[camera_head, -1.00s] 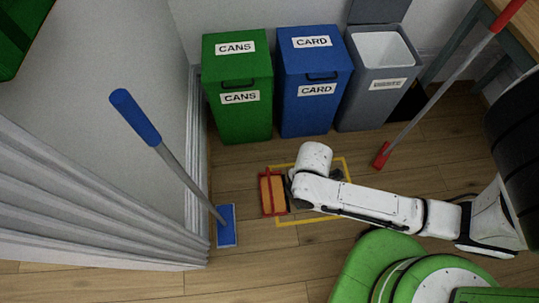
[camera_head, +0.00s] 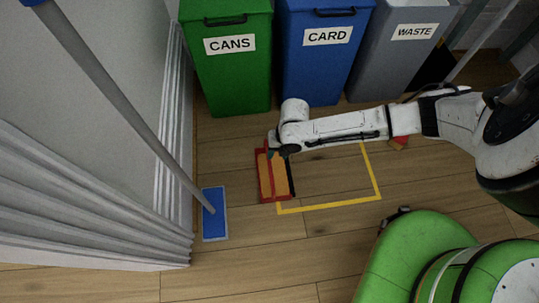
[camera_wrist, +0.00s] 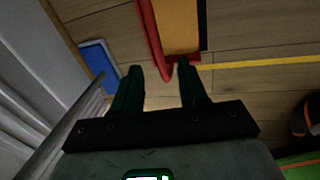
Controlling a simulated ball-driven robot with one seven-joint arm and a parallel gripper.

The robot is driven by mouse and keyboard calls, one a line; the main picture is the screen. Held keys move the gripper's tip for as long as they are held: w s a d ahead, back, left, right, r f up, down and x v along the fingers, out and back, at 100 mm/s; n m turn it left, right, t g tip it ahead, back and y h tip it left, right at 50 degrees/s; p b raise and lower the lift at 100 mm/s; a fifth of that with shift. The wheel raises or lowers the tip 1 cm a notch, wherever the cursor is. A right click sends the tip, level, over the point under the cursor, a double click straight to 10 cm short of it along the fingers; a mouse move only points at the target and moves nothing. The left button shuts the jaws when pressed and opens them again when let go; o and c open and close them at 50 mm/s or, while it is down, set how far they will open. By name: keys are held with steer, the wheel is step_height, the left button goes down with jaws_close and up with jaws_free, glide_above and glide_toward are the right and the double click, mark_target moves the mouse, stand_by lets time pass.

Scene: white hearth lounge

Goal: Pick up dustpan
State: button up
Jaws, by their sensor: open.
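The dustpan (camera_head: 265,178) is red with an orange inner face and a dark edge on its right side. It lies on the wood floor at the left end of a yellow taped outline. In the wrist view the dustpan (camera_wrist: 178,28) shows at the top centre, with a red bar along its left side. My gripper (camera_wrist: 158,72) is open and empty, with its two dark fingers pointing toward the dustpan's near end. In the head view my gripper (camera_head: 274,150) is over the dustpan's upper end, mostly hidden by my wrist. I cannot tell whether it touches.
A blue-headed mop (camera_head: 214,212) stands left of the dustpan, its pole leaning up-left; its head shows in the wrist view (camera_wrist: 97,62). Green (camera_head: 228,85), blue (camera_head: 312,75) and grey (camera_head: 398,70) bins stand behind. A ridged white wall edges the left. The taped area's floor is clear.

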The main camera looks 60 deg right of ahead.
mark_target(270, 165)
steer(key=shift+n, duration=0.3)
steer(key=f+b, duration=0.1)
steer(key=f, duration=0.1)
steer(key=w+f+b, duration=0.1)
steer(key=f, duration=0.1)
steer(key=w+f+b, duration=0.1)
steer(key=f, duration=0.1)
steer(key=shift+a+f, duration=0.15)
steer(key=shift+a, duration=0.05)
steer(key=f+b, duration=0.2)
steer(key=f, duration=0.1)
steer(key=a+f+b, duration=0.1)
steer(key=f+b, duration=0.1)
steer(key=shift+w, duration=0.25)
jaws_close()
stand_by(0.7)
